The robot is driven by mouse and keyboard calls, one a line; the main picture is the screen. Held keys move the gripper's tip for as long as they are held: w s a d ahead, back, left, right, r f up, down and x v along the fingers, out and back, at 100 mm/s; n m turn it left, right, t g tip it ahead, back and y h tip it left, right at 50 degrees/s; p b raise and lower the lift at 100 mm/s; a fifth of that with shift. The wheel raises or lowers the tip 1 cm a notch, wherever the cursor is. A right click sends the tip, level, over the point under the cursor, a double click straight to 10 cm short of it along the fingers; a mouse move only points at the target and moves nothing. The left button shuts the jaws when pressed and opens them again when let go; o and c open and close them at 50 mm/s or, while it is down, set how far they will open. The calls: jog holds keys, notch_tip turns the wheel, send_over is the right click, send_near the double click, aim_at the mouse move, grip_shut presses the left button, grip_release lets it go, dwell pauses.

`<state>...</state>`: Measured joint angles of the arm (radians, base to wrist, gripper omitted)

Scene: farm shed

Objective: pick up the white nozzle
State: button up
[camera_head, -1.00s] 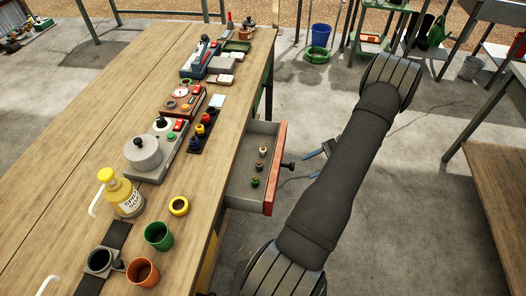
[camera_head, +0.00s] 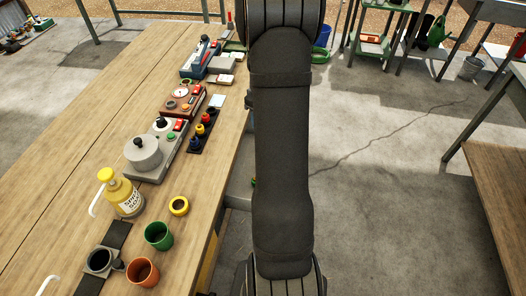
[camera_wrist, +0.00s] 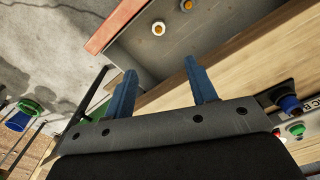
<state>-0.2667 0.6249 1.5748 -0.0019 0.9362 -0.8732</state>
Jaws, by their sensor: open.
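In the wrist view, the small white nozzle (camera_wrist: 158,28), with an orange-brown centre, stands in the grey drawer (camera_wrist: 215,40). A brownish nozzle (camera_wrist: 187,5) is beside it at the top edge. My gripper (camera_wrist: 161,70) is open and empty. Its two blue fingers point toward the drawer, with the white nozzle ahead of the gap and apart from both. In the head view, my arm covers most of the drawer (camera_head: 238,190), the white nozzle and my gripper.
The drawer's red front (camera_wrist: 118,25) is left of the nozzle in the wrist view. The wooden workbench (camera_head: 190,210) carries a yellow bottle (camera_head: 121,193), a green cup (camera_head: 158,236), an orange cup (camera_head: 143,272) and several devices. Open concrete floor lies right of my arm.

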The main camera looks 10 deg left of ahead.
notch_tip(320, 180, down, 12)
jog(key=shift+d+r, duration=0.1)
jog(key=shift+r, duration=0.15)
jog(key=shift+d+f, duration=0.15)
jog(key=shift+f, duration=2.45)
jog(key=c, duration=1.1)
